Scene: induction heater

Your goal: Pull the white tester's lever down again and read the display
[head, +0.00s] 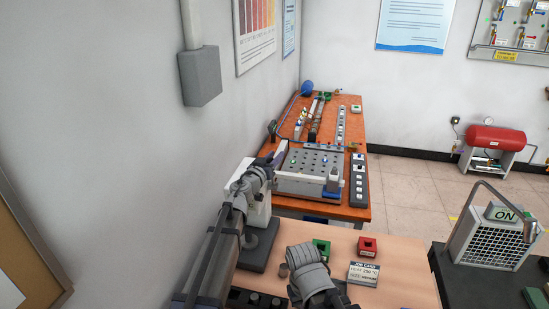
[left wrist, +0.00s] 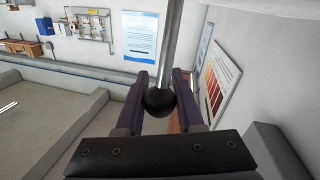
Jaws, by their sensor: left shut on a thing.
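The white tester (head: 262,212) stands on its dark grey base at the left of the near wooden table. My left arm covers much of it, and I cannot see a readable display. My left gripper (head: 275,160) is at the top of the tester. In the left wrist view, its purple fingers (left wrist: 159,95) are shut on the black ball knob (left wrist: 159,103) of the lever. The metal lever rod (left wrist: 172,45) runs up from the knob in that picture. A grey arm part of mine shows at the bottom of the head view, with no jaws clearly visible.
On the near table (head: 400,265) are a green block (head: 321,248), a red block (head: 367,245) and a job card (head: 363,274). An orange workbench (head: 352,213) lies behind. The wall is close on the left.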

